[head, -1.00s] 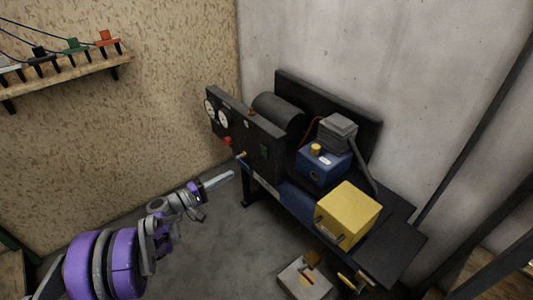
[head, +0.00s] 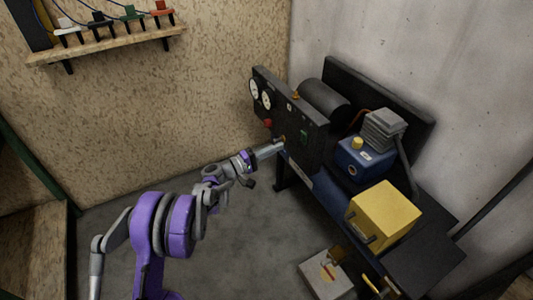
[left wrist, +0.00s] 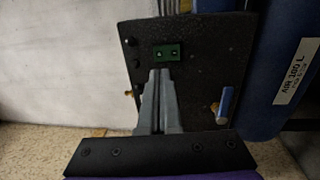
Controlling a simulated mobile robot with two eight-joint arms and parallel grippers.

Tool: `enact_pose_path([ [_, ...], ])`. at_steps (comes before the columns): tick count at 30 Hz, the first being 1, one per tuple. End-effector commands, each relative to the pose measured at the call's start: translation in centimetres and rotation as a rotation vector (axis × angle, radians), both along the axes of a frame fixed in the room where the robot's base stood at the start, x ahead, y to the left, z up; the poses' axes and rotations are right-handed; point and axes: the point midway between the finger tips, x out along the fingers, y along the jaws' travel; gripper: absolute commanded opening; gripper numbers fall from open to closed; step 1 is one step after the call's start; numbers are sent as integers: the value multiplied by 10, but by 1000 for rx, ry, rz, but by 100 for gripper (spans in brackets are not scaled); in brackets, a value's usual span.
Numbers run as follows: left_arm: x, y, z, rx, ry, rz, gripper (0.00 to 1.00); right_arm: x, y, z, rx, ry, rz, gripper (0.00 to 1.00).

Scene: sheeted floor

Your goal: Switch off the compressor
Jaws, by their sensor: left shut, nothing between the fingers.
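The compressor stands against the grey wall, with a black motor drum (head: 322,97), a blue pump block (head: 365,157) and an upright dark control panel (head: 290,113). The panel carries two white gauges, a red button (head: 267,123) and a green switch (head: 304,135). My left gripper (head: 279,147) is shut and empty, its tips at the panel's lower part. In the left wrist view its fingers (left wrist: 159,73) end just below the green two-part switch (left wrist: 167,53); I cannot tell whether they touch. A blue-handled valve (left wrist: 223,106) is to their right. My right gripper is not in view.
A blue tank (left wrist: 285,65) labelled AIR 100 L lies beside the panel. A yellow box (head: 384,213) sits on the compressor's right part. A pale box (head: 325,275) is on the floor. A shelf (head: 105,43) with cables hangs left. Floor left of the compressor is clear.

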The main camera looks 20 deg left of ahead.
Motion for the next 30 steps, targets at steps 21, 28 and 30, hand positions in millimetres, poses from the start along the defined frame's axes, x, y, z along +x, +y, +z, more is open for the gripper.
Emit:
enact_pose_path([
  [21,60,-47,10,0,0,0,0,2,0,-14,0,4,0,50],
  [28,64,-50,13,0,-1,-2,0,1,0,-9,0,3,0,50],
  [30,64,-50,12,-1,1,0,0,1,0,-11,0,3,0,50],
])
